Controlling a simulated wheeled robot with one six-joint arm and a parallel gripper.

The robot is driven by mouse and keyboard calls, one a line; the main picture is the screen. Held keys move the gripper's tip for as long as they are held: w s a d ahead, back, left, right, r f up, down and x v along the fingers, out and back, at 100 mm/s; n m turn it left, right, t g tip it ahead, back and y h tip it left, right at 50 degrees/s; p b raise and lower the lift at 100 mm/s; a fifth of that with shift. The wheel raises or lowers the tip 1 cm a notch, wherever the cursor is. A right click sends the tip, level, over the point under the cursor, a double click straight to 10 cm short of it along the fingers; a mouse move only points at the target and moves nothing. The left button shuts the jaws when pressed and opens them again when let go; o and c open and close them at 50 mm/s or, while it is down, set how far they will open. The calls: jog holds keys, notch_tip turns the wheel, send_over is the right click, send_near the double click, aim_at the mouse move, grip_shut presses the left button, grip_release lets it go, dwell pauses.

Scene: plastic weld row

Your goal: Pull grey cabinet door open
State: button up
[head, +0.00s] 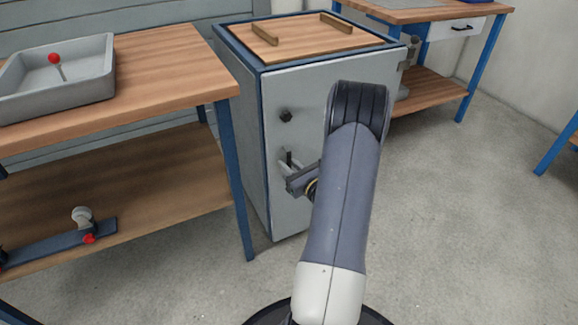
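The grey cabinet (253,150) stands in the middle of the head view, with blue edges and a wooden top. Its grey door (300,100) faces me and looks closed. A dark knob (286,115) sits on the upper left of the door. Below it is a light handle (288,161), partly covered by my gripper. My gripper (289,174) is at the handle, in front of the door's left side. My arm hides much of the door's right side. I cannot tell whether the fingers are closed on the handle.
A wooden bench (160,75) with blue legs stands on the left, close to the cabinet, bearing a grey tray (60,92). Its lower shelf holds a blue bar with red parts (60,245). Another bench (430,90) is behind right. The floor (450,220) on the right is clear.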

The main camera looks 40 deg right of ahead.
jog(key=shift+c, duration=0.2)
grip_shut()
